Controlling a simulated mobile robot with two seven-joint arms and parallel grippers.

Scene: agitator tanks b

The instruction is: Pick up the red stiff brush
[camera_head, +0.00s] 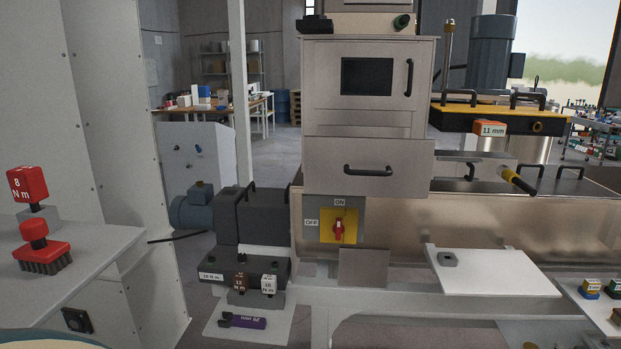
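The red stiff brush (41,250) sits bristles-down near the edge of a grey shelf at the left. It has a red knob on top, a red body and dark bristles. A red block marked 8 N m (28,186) stands on a grey holder just behind it. Neither of my grippers shows in the head view, and nothing is seen touching the brush.
The grey shelf (100,258) juts from a tall light cabinet (115,120). A machine with a drawer (368,166) and a red switch (339,230) fills the middle. A purple tool (244,321) lies on a low plate. A white plate (490,272) is at right.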

